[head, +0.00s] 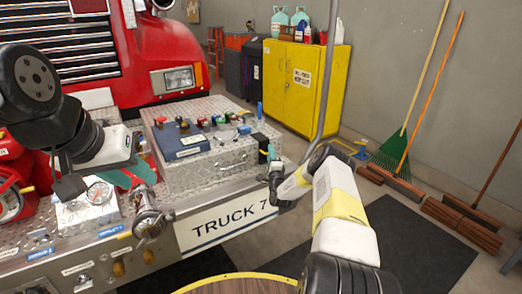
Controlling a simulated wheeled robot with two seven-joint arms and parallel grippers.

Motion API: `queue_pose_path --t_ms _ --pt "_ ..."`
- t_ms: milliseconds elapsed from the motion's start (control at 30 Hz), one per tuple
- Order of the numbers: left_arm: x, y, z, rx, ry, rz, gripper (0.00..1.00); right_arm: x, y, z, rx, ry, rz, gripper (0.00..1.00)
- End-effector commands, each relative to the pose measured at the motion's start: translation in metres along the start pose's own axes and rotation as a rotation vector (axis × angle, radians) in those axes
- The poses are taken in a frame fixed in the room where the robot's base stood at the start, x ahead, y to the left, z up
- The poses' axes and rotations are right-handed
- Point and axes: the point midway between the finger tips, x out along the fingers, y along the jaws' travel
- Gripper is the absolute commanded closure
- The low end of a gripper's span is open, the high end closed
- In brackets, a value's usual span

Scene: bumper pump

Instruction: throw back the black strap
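A dark, strap-like piece (261,142) sits at the front right corner of the silver diamond-plate box (200,176). It is small, and I cannot tell for sure that it is the black strap. My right gripper (272,155) is just in front of that corner, close to the dark piece. Its fingers are too small to tell whether they are open or touch it. My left gripper (136,174) is over the bumper at the left, beside the metal valve fitting (149,212). Its teal fingers look spread apart, with nothing clearly between them.
A blue case with small coloured fittings (180,142) lies on the box. A pressure gauge (99,192) and red pump parts (10,200) crowd the left of the bumper.

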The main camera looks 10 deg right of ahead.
Motion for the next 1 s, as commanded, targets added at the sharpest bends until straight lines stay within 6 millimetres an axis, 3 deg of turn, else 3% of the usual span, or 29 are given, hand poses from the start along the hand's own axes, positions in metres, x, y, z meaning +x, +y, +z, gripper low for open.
queue_pose_path --t_ms 267,400,433,1000 --pt "0.0000 0.0000 0.0000 0.000 0.000 0.000 0.64 0.0016 0.0001 -0.0002 0.000 0.001 0.000 0.71" --pt "0.0000 0.0000 0.0000 0.000 0.000 0.000 0.64 0.0015 0.0000 -0.0002 0.000 0.000 0.000 0.98" --pt "0.0000 0.0000 0.0000 0.000 0.000 0.000 0.64 0.0016 -0.0001 -0.0002 0.000 0.000 0.000 1.00" --pt "0.0000 0.0000 0.0000 0.000 0.000 0.000 0.64 0.0022 -0.0018 -0.0001 -0.001 0.000 -0.005 1.00"
